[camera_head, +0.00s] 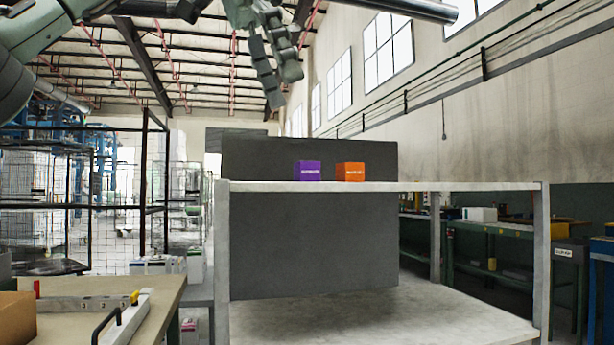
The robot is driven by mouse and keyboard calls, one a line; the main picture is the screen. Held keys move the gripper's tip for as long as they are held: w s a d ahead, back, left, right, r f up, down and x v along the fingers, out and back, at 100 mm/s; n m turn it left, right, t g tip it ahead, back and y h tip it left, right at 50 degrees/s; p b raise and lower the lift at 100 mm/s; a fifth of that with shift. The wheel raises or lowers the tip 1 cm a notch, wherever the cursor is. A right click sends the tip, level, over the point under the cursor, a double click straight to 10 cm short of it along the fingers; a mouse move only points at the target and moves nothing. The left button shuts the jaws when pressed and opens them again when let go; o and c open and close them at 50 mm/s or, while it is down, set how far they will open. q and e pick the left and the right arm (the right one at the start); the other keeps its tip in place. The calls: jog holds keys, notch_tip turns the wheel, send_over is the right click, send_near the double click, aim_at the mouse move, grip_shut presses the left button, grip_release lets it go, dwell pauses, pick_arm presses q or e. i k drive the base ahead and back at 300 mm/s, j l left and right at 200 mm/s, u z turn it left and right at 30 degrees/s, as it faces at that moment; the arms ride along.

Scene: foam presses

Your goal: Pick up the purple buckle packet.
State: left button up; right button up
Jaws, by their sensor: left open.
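The purple buckle packet (308,171) is a small purple box with a white label. It stands on the top shelf of a pale rack (450,186), left of an orange box (350,172). My left gripper (283,98) hangs from the top of the view, above and a little left of the purple packet. Its fingers point down, and it is open and empty, well apart from the packet. My right gripper is not in view.
A dark grey panel (310,240) stands behind the shelf. The shelf is bare right of the orange box. A wooden table (60,320) stands at the lower left, with a cardboard box (17,317) on it. Wire cages (75,200) stand farther left.

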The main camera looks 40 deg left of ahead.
aim_at(310, 171)
jog(key=i+j, duration=0.95)
